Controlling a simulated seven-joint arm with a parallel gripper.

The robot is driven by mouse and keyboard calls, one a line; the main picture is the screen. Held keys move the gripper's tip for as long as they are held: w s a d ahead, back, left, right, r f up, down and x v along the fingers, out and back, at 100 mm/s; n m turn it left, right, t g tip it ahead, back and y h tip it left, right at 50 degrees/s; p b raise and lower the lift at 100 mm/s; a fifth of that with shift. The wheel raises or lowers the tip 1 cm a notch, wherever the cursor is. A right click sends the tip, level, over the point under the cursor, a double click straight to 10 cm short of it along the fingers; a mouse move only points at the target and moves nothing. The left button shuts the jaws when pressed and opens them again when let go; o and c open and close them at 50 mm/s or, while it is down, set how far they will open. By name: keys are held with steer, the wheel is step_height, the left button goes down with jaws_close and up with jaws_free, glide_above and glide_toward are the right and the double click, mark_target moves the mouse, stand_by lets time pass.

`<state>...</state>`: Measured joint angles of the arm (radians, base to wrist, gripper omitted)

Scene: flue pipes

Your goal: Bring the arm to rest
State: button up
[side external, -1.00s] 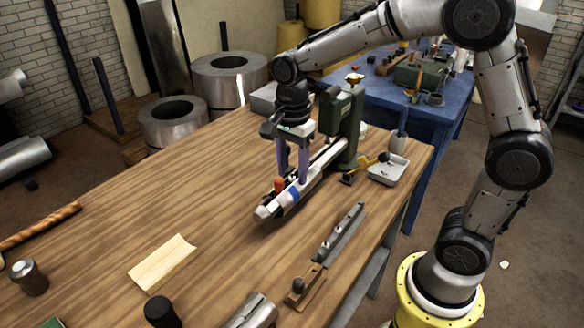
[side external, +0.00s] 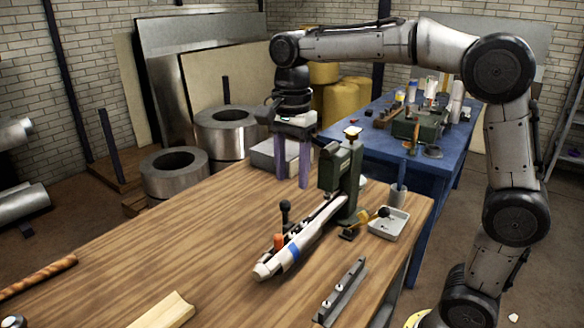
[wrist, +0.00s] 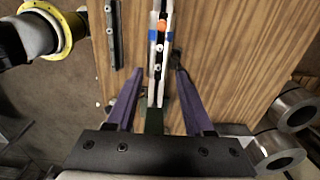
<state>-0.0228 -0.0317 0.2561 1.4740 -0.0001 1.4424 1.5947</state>
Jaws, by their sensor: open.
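My gripper (side external: 292,165) has two purple fingers pointing down and is open and empty. In the side external view it hangs above the back part of the wooden workbench (side external: 190,225), to the left of the green machine. In the wrist view the purple fingers (wrist: 157,88) stand wide apart. Between and beyond them lies the white pipe-like assembly with a blue band (side external: 302,242) and an orange knob, on the bench. Nothing is held.
The green machine (side external: 340,180) stands upright close by the gripper. A blue table (side external: 385,163) and metal rolls (side external: 174,176) stand behind. The bench's left middle is clear.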

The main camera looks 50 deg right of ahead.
steer(key=shift+r, duration=0.3)
steer(key=s+r+n+t, duration=0.3)
steer(key=s, duration=0.8)
steer(key=s+f+n+t, duration=0.2)
steer(key=s+f+n, duration=0.6)
steer(key=n, duration=0.7)
steer(key=shift+d+f+t, duration=0.3)
steer(key=shift+d+f, duration=0.1)
steer(key=shift+f, duration=0.3)
